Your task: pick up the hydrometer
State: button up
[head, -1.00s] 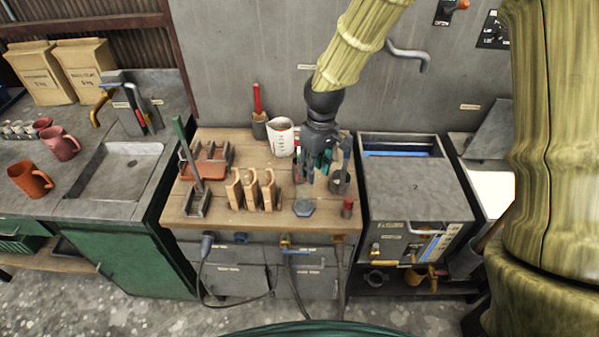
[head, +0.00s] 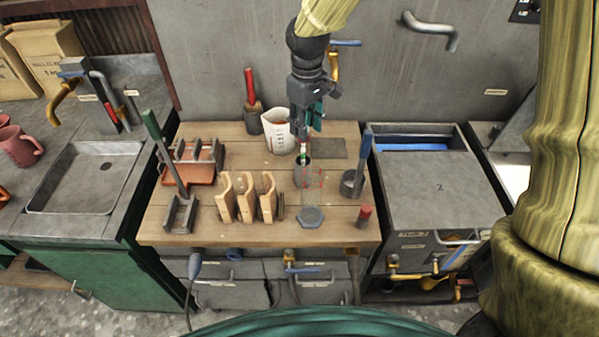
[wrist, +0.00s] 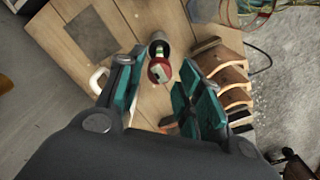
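The hydrometer (head: 304,152) looks like a slim pale stem with green on it, standing in a dark round holder (head: 303,171) on the wooden bench top. In the wrist view, the hydrometer (wrist: 161,70) shows end-on as a small round piece with red, white and green, by the dark holder (wrist: 157,42). My gripper (head: 311,118) points down just above it. In the wrist view, my gripper (wrist: 158,88) has its teal-padded fingers spread on both sides of the hydrometer, with visible gaps. Its lower part is partly hidden in the head view.
A white measuring jug (head: 278,132) stands close left of the holder. Wooden curved blocks (head: 246,197) stand front left, a grey cup with a tool (head: 352,183) to the right, and a hexagonal grey piece (head: 311,217) in front. A flat grey plate (head: 325,148) lies behind.

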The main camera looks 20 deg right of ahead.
aim_at(304, 153)
jog(key=shift+s+f, duration=0.2)
jog(key=shift+f, duration=0.1)
jog(key=f, duration=0.2)
jog(key=f+p, duration=0.1)
jog(key=shift+w+d+f, duration=0.1)
jog(key=shift+w+f, duration=0.15)
jog(key=shift+s+f, duration=0.15)
jog(key=shift+f, duration=0.35)
jog(key=shift+w+a+f+p, duration=0.2)
jog(key=shift+f+p, duration=0.45)
jog(key=shift+f, duration=0.15)
jog(key=shift+w+a+f+p, duration=0.15)
jog(key=shift+f+p, duration=0.45)
jog(key=shift+f, duration=1.25)
grip_shut()
